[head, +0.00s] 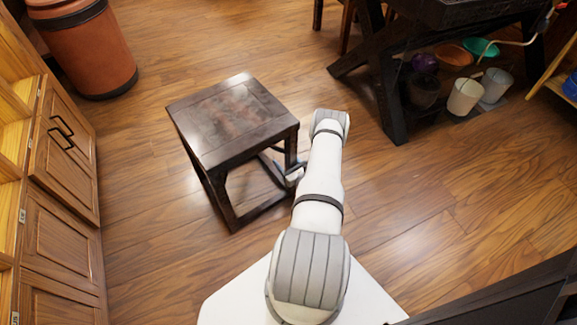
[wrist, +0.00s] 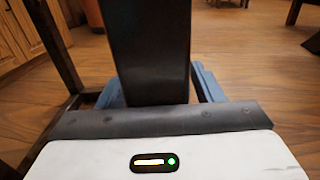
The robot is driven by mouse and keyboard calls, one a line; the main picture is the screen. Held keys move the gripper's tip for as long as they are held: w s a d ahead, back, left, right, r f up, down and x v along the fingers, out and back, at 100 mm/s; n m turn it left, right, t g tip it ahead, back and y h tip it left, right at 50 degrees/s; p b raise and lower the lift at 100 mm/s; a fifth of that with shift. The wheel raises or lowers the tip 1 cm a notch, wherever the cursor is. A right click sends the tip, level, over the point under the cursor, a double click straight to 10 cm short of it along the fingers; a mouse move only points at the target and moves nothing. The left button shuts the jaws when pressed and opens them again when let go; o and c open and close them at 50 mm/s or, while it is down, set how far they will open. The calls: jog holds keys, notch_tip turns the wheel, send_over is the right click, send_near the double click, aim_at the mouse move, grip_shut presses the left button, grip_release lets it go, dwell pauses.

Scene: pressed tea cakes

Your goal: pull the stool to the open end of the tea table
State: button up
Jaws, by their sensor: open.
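The stool (head: 230,120) is dark wood with a square top and stands upright on the floor left of my arm in the head view. My gripper (head: 288,172) is low beside its right-hand leg, partly hidden by my arm. In the wrist view one dark stool leg (wrist: 150,50) stands upright between the two blue fingers of my open gripper. Whether the fingers touch the leg I cannot tell. The tea table (head: 450,14), dark with slanted legs, is at the top right of the head view, cut off by the frame.
Wooden cabinets (head: 62,150) line the left side. A brown round bin (head: 85,50) stands at the back left. Pale buckets (head: 464,97) and coloured bowls are under the tea table. A dark edge (head: 500,305) fills the bottom right corner. The floor (head: 430,200) right of my arm is clear.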

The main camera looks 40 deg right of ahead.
jog(key=shift+c, duration=0.2)
grip_shut()
dwell(0.5)
jog(key=shift+a, duration=0.1)
dwell(0.7)
